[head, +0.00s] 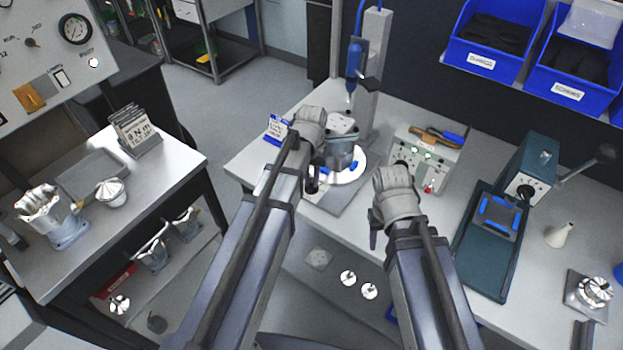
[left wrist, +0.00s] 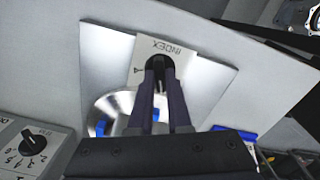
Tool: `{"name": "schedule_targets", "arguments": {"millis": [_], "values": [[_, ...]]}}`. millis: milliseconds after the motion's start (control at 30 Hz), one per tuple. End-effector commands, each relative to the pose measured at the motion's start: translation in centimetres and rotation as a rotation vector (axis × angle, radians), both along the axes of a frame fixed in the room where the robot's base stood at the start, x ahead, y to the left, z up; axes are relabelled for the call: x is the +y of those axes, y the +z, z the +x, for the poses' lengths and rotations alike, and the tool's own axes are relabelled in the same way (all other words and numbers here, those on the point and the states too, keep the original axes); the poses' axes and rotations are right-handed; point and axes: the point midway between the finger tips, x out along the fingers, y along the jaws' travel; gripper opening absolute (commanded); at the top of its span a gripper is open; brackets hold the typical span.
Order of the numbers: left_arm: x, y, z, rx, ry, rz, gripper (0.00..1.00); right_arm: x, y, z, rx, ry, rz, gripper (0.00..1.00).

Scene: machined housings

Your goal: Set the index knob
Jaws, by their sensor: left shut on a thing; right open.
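The index knob (left wrist: 156,61) is a small dark knob on a pale plate lettered INDEX (left wrist: 172,48), seen in the left wrist view. A pointer mark and a digit, perhaps 4, show beside it. My left gripper (left wrist: 158,75) is shut on the knob, and its fingers cover most of it. In the head view my left gripper (head: 313,183) is low at the left side of the fixture's base plate (head: 340,197), and the knob is hidden there. My right gripper (head: 374,232) is open and empty above the bench's front edge.
A round metal disc (left wrist: 108,108) with blue parts is beside the knob. A grey control box (head: 428,160) with knobs stands to the right. A blue screwdriver (head: 354,62) hangs by a post behind. A green press (head: 500,220) is further right.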

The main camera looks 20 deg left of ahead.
Motion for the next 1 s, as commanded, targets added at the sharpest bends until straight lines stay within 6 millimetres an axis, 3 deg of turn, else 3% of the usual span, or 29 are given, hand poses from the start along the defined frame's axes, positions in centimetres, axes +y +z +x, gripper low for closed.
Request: {"name": "schedule_targets", "arguments": {"millis": [267,300,567,1000], "values": [[0.0,0.0,0.0,0.0,0.0,0.0,0.0,0.0,0.0,0.0,0.0,0.0,0.0,0.5],[0.01,0.0,0.0,0.0,0.0,0.0,0.18,0.0,0.0,0.0,0.0,0.0,0.0,0.5],[0.0,0.0,0.0,0.0,-0.001,0.0,0.46,0.0,0.0,0.0,0.0,0.0,0.0,0.5],[0.0,0.84,0.0,0.0,-0.001,0.0,0.46,0.0,0.85,0.0,0.0,0.0,0.0,0.5]]}}
